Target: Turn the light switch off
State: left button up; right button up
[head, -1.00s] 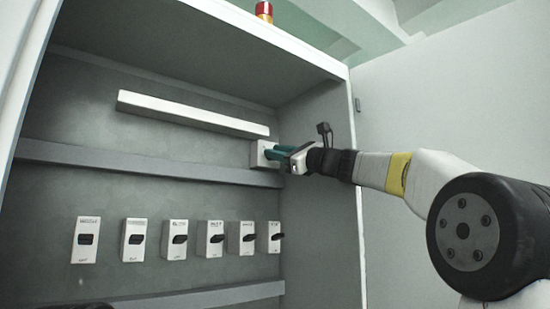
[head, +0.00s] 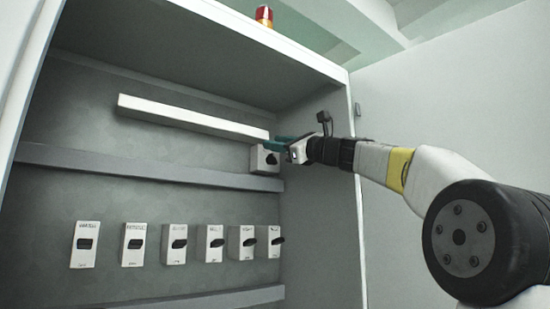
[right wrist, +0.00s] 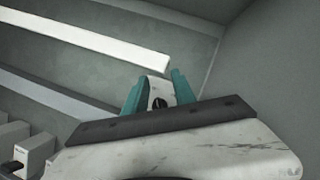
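The light switch (head: 265,158) is a small white box with a dark knob, at the right end of the grey rail inside the cabinet. My right gripper (head: 284,144) has teal fingers and is just above and in front of the switch in the head view, overlapping its top edge. In the right wrist view the fingers (right wrist: 157,93) stand apart with nothing held, and the switch (right wrist: 160,89) with its dark knob shows between them. Whether a fingertip touches the box cannot be told. The light bar (head: 190,116) above looks bright white. My left gripper is not in view.
A row of several white switch boxes (head: 173,243) with dark knobs is on the lower back panel. The cabinet's right side wall (head: 320,200) is close to my right gripper. A red and yellow beacon (head: 264,15) stands on top.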

jog(key=s+r, duration=0.1)
jog(key=s, duration=1.4)
jog(key=shift+a+r, duration=0.2)
jog(key=shift+a, duration=0.25)
jog(key=shift+w, duration=0.1)
notch_tip(320, 180, down, 31)
jog(key=s+d+n+g+h, duration=0.2)
jog(key=n+g+h, duration=0.4)
jog(key=n, duration=0.5)
jog(key=s+d+f+n+g+h, duration=0.1)
jog(key=s+d+f+n+h, duration=0.1)
jog(key=f, duration=0.6)
jog(key=s+d+f+n+g+h, duration=0.1)
jog(key=s+d+f+n+h, duration=0.2)
jog(key=f, duration=0.6)
jog(key=s+d+f+n+g+h, duration=0.1)
jog(key=s+d+f+n, duration=0.3)
jog(key=f, duration=0.5)
jog(key=s+n+h, duration=0.1)
jog(key=s, duration=0.1)
jog(key=shift+s+d, duration=0.25)
jog(key=shift+s, duration=0.1)
